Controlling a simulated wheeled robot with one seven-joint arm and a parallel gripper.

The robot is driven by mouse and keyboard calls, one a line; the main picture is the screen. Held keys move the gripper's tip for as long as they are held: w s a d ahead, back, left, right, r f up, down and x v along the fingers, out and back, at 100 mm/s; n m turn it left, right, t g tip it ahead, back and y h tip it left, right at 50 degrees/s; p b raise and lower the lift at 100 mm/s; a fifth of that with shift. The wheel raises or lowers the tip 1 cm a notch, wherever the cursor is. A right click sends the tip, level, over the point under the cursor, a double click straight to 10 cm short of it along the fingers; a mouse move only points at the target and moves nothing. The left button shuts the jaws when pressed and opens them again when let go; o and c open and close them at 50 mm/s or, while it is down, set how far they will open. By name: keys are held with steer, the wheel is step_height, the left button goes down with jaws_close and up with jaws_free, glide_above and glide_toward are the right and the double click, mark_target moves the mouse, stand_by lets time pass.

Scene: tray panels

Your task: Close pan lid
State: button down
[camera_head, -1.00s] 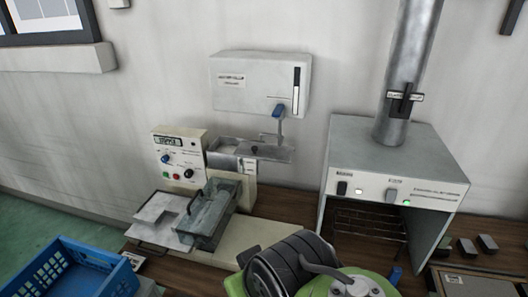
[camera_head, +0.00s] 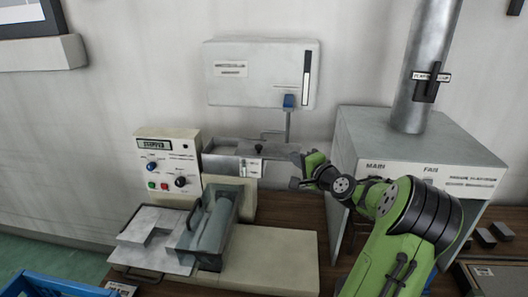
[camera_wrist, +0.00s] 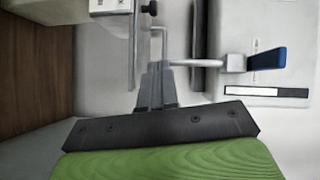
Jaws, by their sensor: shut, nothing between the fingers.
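The shallow metal pan (camera_head: 222,163) sits behind the machine bed, below the wall-mounted white box. A flat lid (camera_head: 280,150) with a black knob (camera_head: 262,151) covers its right part, and its left part looks uncovered. My gripper (camera_head: 297,170) is just to the right of the pan, shut and empty. In the wrist view, my shut fingers (camera_wrist: 155,85) point toward a thin metal edge that seems to be the pan or lid, with the black knob (camera_wrist: 149,8) at the top. I cannot tell whether the fingertips touch it.
The white wall box (camera_head: 262,75) has a blue-ended lever (camera_head: 289,102), also in the wrist view (camera_wrist: 267,58), close above the pan. A control panel (camera_head: 168,165) stands left. A grey fume hood (camera_head: 420,150) stands right.

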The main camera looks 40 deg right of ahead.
steer(key=w+f, duration=0.2)
steer(key=w, duration=1)
steer(key=shift+d, duration=0.2)
steer(key=w+a+p, duration=0.1)
steer(key=w+a, duration=0.7)
steer(key=w, duration=0.1)
steer(key=shift+w, duration=0.35)
steer(key=shift+a+r, duration=0.1)
steer(key=shift+a, duration=0.05)
